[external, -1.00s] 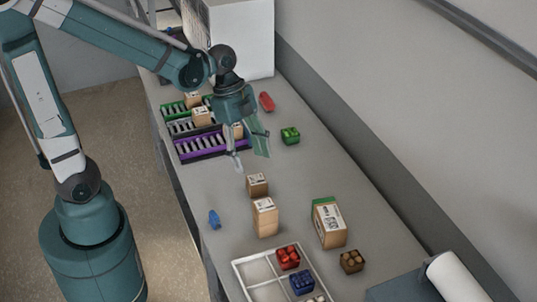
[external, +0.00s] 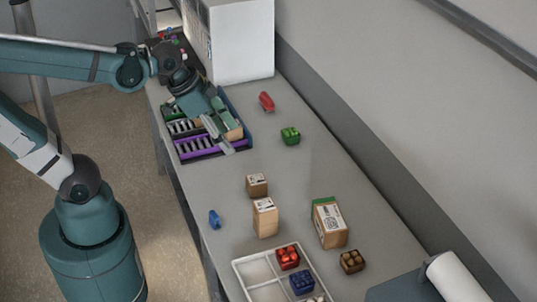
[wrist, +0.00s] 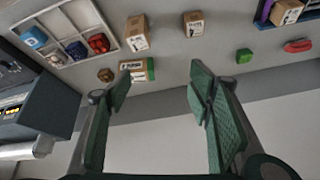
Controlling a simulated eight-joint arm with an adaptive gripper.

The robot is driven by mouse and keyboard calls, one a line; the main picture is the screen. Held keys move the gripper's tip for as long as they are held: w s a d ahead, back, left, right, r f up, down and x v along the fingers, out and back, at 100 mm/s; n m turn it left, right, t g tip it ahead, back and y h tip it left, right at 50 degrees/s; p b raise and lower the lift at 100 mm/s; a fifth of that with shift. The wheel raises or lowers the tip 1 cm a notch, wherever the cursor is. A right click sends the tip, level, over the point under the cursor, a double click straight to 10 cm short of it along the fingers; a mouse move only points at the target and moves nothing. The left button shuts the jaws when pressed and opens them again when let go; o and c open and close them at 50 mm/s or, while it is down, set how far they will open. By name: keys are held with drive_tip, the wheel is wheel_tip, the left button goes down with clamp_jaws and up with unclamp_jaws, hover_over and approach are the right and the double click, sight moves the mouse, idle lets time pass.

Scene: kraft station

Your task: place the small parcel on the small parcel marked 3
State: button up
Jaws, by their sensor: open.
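A small brown parcel (external: 257,185) with a white label stands on the bench. Just in front of it is a taller parcel (external: 265,218). In the wrist view the small parcel (wrist: 193,22) and the taller one (wrist: 137,33) show near the top edge. Another brown parcel (external: 233,131) sits in the rack of coloured lanes (external: 210,152), partly hidden by my gripper. It also shows in the wrist view (wrist: 286,12). I cannot read which parcel is marked 3. My gripper (external: 221,137) is over the rack, with its fingers apart and nothing between them.
A green block (external: 290,136), a red item (external: 266,101) and a blue item (external: 214,220) lie loose.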

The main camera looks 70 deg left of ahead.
drive_tip(key=shift+s+a+r+n+t+y, duration=0.2)
drive_tip(key=shift+s+r+n+t, duration=0.2)
drive_tip(key=shift+s+r+n, duration=0.35)
drive_tip(key=shift+s+a+r+n+t+y, duration=0.15)
drive_tip(key=shift+s+r+n+t, duration=0.3)
drive_tip(key=shift+n, duration=0.5)
